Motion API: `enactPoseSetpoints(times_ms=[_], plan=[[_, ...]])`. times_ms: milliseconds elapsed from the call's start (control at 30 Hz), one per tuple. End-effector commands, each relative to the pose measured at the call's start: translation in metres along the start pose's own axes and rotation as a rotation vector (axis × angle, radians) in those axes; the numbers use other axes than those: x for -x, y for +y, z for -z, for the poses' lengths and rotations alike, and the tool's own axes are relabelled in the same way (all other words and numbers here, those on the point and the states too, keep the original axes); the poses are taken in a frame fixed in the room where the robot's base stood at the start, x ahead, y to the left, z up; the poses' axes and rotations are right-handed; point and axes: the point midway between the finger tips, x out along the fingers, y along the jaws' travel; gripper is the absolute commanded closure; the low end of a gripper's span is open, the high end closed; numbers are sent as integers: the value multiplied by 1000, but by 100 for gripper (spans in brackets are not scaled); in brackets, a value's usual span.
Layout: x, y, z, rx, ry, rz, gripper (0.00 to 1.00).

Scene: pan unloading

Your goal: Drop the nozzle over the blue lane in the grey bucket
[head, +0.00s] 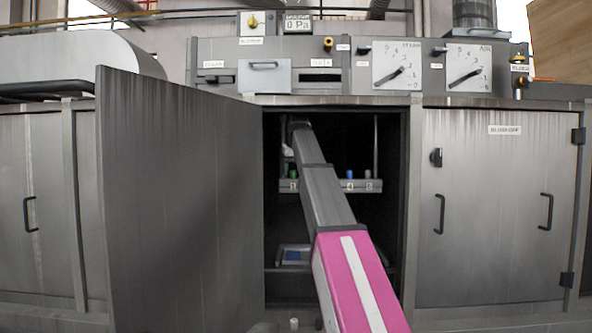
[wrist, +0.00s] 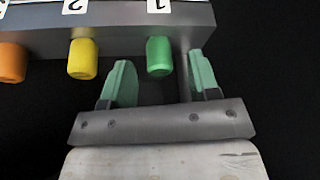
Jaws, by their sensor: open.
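In the wrist view my gripper (wrist: 158,60) is open, its two green fingers on either side of a green nozzle (wrist: 159,56) at label 1. The nozzle hangs at the front edge of a grey rack (wrist: 120,38); I cannot tell whether the fingers touch it. A yellow nozzle (wrist: 83,58) at label 2 and an orange nozzle (wrist: 11,62) are further left. A grey bucket with a blue patch (head: 293,255) sits low inside the cabinet, partly behind my arm.
The cabinet's open door (head: 185,200) stands to the left of the opening. A closed door (head: 490,215) is on the right. A panel with dials (head: 398,65) runs above. A small pale object (head: 294,323) shows at the bottom edge. The cabinet interior is dark.

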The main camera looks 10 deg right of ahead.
Motion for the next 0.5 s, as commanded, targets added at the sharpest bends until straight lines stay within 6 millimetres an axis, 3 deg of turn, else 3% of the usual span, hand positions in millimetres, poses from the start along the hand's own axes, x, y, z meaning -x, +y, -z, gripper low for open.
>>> enactPoseSetpoints(times_ms=[333, 500], plan=[[-8, 0, -2, 0, -1, 0, 44], [-8, 0, -2, 0, -1, 0, 98]])
